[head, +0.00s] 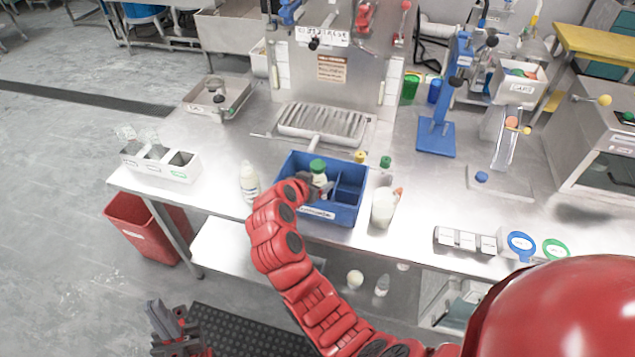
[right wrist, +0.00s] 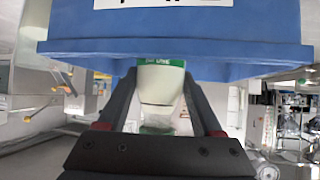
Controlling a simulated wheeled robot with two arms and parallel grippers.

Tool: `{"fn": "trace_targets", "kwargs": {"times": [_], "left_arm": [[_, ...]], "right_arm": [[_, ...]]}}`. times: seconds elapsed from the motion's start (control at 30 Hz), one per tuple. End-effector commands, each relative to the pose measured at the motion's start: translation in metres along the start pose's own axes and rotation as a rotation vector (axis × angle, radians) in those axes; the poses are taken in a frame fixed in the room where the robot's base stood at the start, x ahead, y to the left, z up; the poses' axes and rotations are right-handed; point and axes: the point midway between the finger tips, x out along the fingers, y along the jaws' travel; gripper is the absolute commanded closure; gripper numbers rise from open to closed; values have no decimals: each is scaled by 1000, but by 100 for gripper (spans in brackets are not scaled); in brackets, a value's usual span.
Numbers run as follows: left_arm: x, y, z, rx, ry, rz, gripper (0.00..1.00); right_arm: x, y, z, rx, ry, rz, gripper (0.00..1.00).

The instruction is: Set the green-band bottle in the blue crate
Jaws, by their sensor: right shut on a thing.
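The green-band bottle (right wrist: 160,85) is white with a green cap and is held between the fingers of my right gripper (right wrist: 162,100). In the head view the bottle (head: 318,172) is upright over the left part of the blue crate (head: 330,212). In the right wrist view, which looks upside down, the crate's front wall (right wrist: 180,45) hides the bottle's lower part, and the green band shows at the rim. I cannot tell whether the bottle touches the crate floor. My left gripper (head: 168,318) hangs empty, low at the left, away from the table, its fingers apart.
A white bottle (head: 249,182) stands left of the crate and a white jug (head: 383,207) right of it. A white divided box (head: 160,162) is at the left edge. A drain tray (head: 322,122) lies behind the crate. The crate's right compartments look empty.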

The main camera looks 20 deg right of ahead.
Motion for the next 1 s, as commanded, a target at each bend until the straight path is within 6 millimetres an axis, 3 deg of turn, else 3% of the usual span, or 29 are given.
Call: {"fn": "trace_targets", "kwargs": {"times": [0.13,0.47,0.5,0.63,0.67,1.0], "left_arm": [[5,0,-1,0,0,0,100],[0,0,0,0,0,0,100],[0,0,0,0,0,0,100],[1,0,0,0,0,0,100],[1,0,0,0,0,0,100],[6,0,-1,0,0,0,100]], "right_arm": [[8,1,12,-3,-3,3,85],[10,0,15,-1,-1,1,85],[10,0,15,-1,-1,1,31],[9,1,14,-2,-2,2,7],[9,1,14,-2,-2,2,3],[7,1,11,-2,-2,2,3]]}}
